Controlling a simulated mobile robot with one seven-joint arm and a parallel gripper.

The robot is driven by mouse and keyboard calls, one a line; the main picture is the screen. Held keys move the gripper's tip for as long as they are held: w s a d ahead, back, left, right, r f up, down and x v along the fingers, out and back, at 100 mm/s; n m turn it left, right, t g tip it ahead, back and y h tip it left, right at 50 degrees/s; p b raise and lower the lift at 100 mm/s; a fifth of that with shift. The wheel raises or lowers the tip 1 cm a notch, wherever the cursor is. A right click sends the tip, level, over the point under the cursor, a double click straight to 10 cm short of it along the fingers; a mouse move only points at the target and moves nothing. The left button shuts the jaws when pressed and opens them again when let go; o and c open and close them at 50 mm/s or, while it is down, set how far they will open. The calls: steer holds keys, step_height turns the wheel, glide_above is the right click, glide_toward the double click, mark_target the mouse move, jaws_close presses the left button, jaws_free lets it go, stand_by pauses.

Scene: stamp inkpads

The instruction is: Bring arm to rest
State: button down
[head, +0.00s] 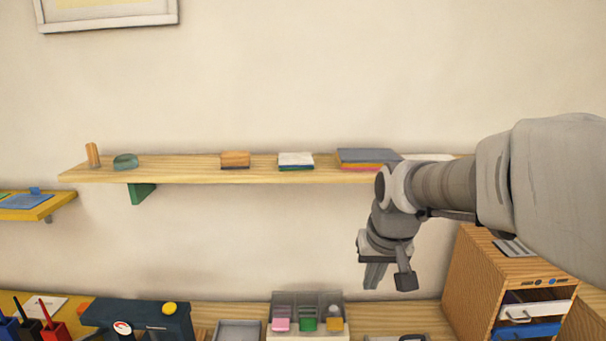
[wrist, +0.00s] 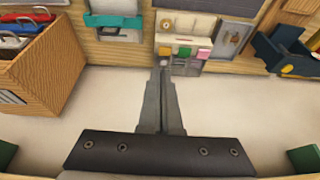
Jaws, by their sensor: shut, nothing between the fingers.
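My arm (head: 445,188) reaches in from the right in the head view and hangs in front of the pale wall. My gripper (head: 390,278) points down, below the right part of the wooden wall shelf and above the worktop. In the wrist view my gripper (wrist: 162,70) has its two fingers together, with nothing held between them. Its tips appear in front of the holder with the coloured pads, and I cannot tell the distance.
The wooden shelf (head: 200,176) carries several stamps and pads. A drawer cabinet (head: 468,285) stands at right. The worktop holds a grey holder with pink, green and yellow pads (head: 307,324), a dark blue box (head: 150,318) and pen cups at left.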

steer(key=s+d+r+t, duration=0.1)
steer(key=s, duration=1.8)
steer(key=shift+d+r+t, duration=0.3)
steer(key=shift+d+r, duration=0.05)
steer(key=shift+r, duration=0.05)
